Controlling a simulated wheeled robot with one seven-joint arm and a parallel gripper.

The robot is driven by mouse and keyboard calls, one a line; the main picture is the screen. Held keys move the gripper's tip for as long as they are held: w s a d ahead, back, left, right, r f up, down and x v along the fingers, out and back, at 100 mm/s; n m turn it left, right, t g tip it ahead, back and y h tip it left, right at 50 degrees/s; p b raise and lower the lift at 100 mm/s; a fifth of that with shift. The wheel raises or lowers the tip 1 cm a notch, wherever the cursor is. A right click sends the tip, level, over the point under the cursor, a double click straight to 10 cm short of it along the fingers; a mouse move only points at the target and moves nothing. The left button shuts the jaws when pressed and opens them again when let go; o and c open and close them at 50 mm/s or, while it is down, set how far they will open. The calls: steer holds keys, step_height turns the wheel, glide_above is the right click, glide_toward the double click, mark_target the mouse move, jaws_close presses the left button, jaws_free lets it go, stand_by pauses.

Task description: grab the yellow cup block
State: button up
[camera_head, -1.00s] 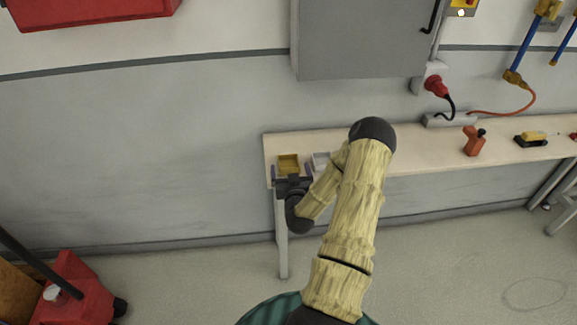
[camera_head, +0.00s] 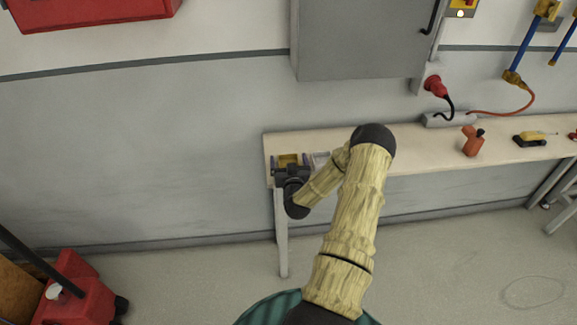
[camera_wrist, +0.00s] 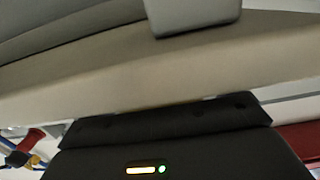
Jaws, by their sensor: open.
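The yellow cup block (camera_head: 288,160) sits at the left end of the wooden bench in the head view, with its open top showing. My gripper (camera_head: 291,163) reaches in from the front edge of the bench. Its jaws are open, with one purple-tipped finger to the left of the block and one to the right. I cannot tell whether either finger touches it. The gripper body hides part of the block's front.
A whitish block (camera_head: 320,160) stands just right of the right finger. The bench (camera_head: 420,152) is clear further right until an orange object (camera_head: 472,142) and a yellow-and-black tool (camera_head: 532,139). A grey cabinet (camera_head: 360,40) hangs on the wall above. A grey block-like shape (camera_wrist: 192,17) tops the wrist view.

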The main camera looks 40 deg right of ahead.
steer(key=c, duration=1.1)
steer(key=shift+r, duration=0.15)
step_height(320, 180, up, 10)
steer(key=shift+f, duration=0.1)
steer(key=shift+a, duration=0.1)
